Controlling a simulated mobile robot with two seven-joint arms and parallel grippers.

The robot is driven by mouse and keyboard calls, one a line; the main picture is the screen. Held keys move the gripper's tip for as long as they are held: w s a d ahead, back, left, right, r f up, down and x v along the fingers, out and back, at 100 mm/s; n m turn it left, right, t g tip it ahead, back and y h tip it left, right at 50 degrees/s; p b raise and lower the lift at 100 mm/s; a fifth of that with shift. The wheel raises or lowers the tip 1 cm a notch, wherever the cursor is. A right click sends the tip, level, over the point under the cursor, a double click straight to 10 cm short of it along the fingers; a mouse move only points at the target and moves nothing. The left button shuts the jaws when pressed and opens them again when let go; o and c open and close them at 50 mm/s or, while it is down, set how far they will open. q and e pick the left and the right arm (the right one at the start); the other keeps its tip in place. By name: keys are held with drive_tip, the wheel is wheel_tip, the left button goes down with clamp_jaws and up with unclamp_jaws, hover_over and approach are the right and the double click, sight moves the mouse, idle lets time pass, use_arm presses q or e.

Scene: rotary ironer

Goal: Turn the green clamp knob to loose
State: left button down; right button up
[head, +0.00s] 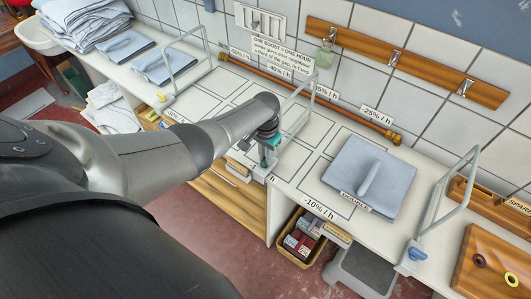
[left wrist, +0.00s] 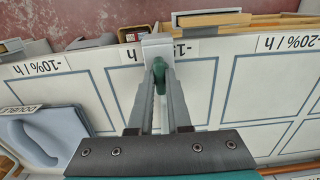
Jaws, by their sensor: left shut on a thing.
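The green clamp knob (left wrist: 158,72) shows in the left wrist view between the fingers of my left gripper (left wrist: 159,68). It sits at a pale grey clamp (left wrist: 157,45) on the table's front edge. The fingers are shut on the knob. In the head view my left gripper (head: 264,166) reaches down to the front edge, below a grey wire frame (head: 297,122), and mostly hides the knob there. How far the knob is turned cannot be told. My right gripper is not in view.
A grey-blue folded cloth pad (head: 368,178) lies on the white table (head: 310,186) to the right. Other frames have a yellow knob (head: 162,98) at left and a blue knob (head: 416,254) at right. A wooden rod (head: 345,118) runs along the back.

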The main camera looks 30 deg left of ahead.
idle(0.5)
use_arm(q)
drive_tip(key=c, duration=0.9)
unclamp_jaws()
drive_tip(key=shift+o, duration=0.2)
wheel_tip(320, 180, up, 8)
drive_tip(key=p, duration=0.3)
wheel_tip(320, 180, up, 7)
drive_tip(key=shift+r, duration=0.15)
